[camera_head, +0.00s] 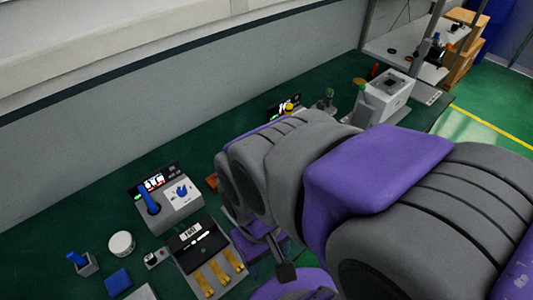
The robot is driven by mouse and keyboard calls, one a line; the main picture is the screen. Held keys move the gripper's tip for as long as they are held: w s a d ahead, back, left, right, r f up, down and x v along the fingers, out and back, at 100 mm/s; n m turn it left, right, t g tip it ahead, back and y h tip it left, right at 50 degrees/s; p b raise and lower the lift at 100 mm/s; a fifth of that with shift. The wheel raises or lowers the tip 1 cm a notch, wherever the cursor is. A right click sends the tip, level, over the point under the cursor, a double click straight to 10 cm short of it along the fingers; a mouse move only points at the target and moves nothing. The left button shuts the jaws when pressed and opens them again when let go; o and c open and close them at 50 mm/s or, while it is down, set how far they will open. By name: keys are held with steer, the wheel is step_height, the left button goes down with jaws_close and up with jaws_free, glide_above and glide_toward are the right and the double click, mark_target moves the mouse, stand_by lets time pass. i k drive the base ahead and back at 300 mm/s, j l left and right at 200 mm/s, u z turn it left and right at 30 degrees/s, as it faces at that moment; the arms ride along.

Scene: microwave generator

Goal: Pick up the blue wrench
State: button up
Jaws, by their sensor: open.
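No blue wrench can be made out with certainty. A blue upright handle-like piece (149,201) stands on a grey device (176,212) with a small display, left of my arm. A smaller blue piece (77,259) sticks up from a small grey holder (87,266) at the lower left. I cannot tell whether either is the wrench. My gripper (268,260) is open, low in the middle of the view, partly hidden by my own purple and grey arm. It appears empty, to the right of the black fuse box (198,243).
The green bench (95,215) runs along a grey wall. A white box device (388,97) stands farther back. My arm hides much of the right side.

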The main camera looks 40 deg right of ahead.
mark_target(153, 208)
steer(key=z, duration=1.05)
steer(key=u, duration=0.45)
steer(key=l+u, duration=0.1)
steer(key=u, duration=0.35)
steer(key=l+u, duration=0.1)
steer(key=u, duration=0.3)
steer(key=l+u, duration=0.1)
steer(key=u, duration=0.35)
steer(key=j+z, duration=0.1)
steer(key=i+j, duration=0.05)
steer(key=j, duration=0.05)
